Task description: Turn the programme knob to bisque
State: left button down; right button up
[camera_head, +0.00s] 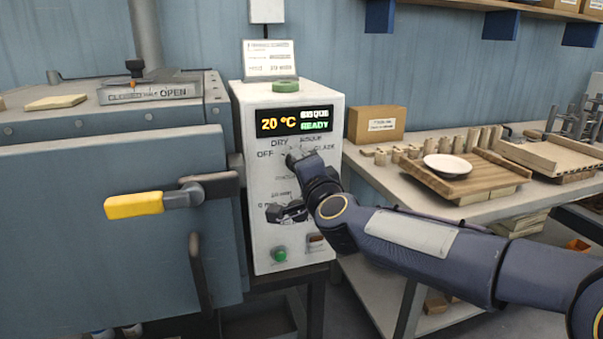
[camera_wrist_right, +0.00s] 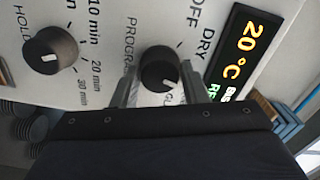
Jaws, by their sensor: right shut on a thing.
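The white control box (camera_head: 252,190) stands in the middle of the head view. Its display (camera_head: 295,120) reads 20 °C, what looks like BISQUE, and READY. The dark round programme knob (camera_wrist_right: 160,72) is in the middle of the right wrist view, with a light pointer line. In the head view, my gripper hides most of it. My right gripper (camera_head: 292,160) reaches the panel from the right; in the wrist view its fingers (camera_wrist_right: 160,80) lie on both sides of the knob, shut on it. My left gripper is in neither view.
A hold-time knob (camera_wrist_right: 50,55) sits beside the programme knob on the panel. A green button (camera_head: 279,255) is low on the box. The dryer door (camera_head: 110,240) with a yellow handle (camera_head: 134,204) is at left. A table (camera_head: 390,178) with trays and a box (camera_head: 376,124) is at right.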

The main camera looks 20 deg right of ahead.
jog(key=shift+m, duration=0.5)
jog(key=o, duration=1)
jog(key=s, duration=0.7)
jog(key=shift+s+d+p, duration=0.15)
jog(key=shift+s+p, duration=0.2)
jog(key=shift+s, duration=0.05)
